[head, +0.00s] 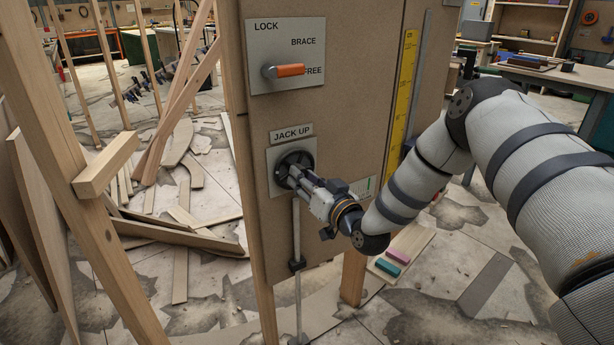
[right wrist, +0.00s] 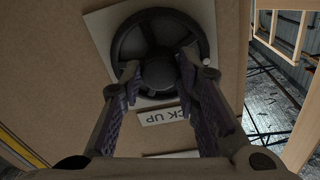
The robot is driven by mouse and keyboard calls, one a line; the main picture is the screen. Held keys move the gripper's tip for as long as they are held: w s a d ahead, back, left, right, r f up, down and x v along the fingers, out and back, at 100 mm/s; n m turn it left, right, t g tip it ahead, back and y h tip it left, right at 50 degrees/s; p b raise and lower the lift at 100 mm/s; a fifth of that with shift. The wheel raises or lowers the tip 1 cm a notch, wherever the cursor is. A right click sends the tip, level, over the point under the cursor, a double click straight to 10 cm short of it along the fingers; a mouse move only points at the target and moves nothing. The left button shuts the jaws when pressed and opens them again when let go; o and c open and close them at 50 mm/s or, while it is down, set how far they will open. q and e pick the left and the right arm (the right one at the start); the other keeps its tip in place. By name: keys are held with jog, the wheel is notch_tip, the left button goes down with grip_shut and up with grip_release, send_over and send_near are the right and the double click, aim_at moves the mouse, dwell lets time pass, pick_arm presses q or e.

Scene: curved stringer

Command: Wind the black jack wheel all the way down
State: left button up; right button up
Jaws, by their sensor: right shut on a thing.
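The black jack wheel (head: 295,168) sits on a pale square plate on the tan panel, under a "JACK UP" label (head: 292,133). My right gripper (head: 305,178) reaches it from the right and is shut on it. In the right wrist view the two fingers (right wrist: 158,80) close around the wheel's hub, inside the dark rim (right wrist: 160,22). A metal jack rod (head: 297,230) runs down from below the wheel along the panel to the floor. My left gripper is not in either view.
A lever with an orange handle (head: 290,70) on a LOCK/BRACE/FREE plate points to FREE. A yellow scale (head: 402,85) runs down the panel's right side. Timber posts and a beam (head: 105,165) stand at left. Loose boards lie on the floor behind them.

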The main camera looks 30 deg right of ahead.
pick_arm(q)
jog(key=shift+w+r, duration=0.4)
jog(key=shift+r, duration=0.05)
pick_arm(e)
jog(key=shift+n, duration=1)
jog(key=o, duration=1.2)
jog(key=shift+s, duration=0.1)
jog(key=s, duration=1.1)
jog(key=shift+s+a, duration=0.3)
jog(key=shift+s, duration=0.1)
